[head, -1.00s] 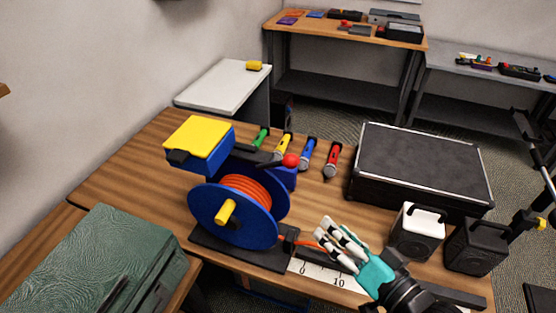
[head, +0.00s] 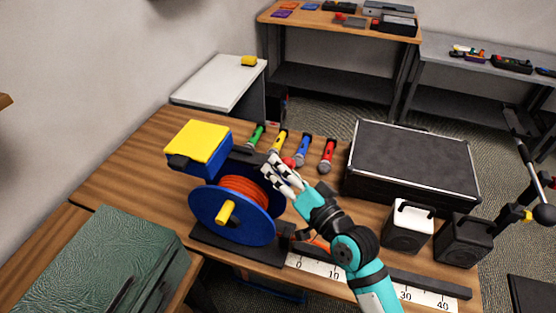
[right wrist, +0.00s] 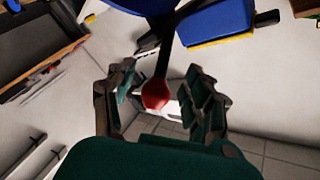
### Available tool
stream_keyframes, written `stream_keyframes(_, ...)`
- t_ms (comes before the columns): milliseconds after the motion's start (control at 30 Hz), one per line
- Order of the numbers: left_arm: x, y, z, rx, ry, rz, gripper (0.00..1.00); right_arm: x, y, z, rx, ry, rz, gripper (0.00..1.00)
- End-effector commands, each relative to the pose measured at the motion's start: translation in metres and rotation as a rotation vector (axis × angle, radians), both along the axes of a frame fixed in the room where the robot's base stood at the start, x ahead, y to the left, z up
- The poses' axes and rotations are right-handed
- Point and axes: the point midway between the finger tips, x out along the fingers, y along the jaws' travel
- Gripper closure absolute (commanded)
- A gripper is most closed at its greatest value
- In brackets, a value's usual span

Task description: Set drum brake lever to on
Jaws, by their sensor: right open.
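The cable drum (head: 206,222) is a blue reel with orange cable and a yellow crank handle, standing upright on a black base. Its brake lever is a black bar (head: 250,154) ending in a red ball knob (head: 289,162); in the head view the knob is partly hidden by my fingers. My right gripper (head: 276,170) is open at the knob. In the right wrist view the red knob (right wrist: 155,95) shows between the two spread fingers of my right gripper (right wrist: 160,88); I cannot tell whether they touch it. My left gripper is not in view.
A yellow-topped blue box (head: 200,145) is above the drum. A ruler strip (head: 312,267) runs along the front.

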Motion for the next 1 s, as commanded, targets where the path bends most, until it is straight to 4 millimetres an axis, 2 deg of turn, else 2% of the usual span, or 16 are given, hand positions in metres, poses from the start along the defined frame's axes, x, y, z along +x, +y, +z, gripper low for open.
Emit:
stream_keyframes(200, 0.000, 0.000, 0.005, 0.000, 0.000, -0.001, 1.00, 0.016, 0.011, 0.000, 0.000, 0.000, 0.000, 0.47)
stream_keyframes(500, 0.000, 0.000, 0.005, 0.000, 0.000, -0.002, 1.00, 0.017, 0.013, -0.001, -0.001, -0.001, 0.000, 0.47)
stream_keyframes(900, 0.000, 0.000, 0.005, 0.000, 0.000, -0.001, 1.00, 0.017, 0.012, -0.001, 0.000, 0.001, -0.001, 0.98)
stream_keyframes(1000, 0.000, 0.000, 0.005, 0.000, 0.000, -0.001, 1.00, 0.017, 0.012, -0.001, -0.001, 0.002, -0.001, 1.00)
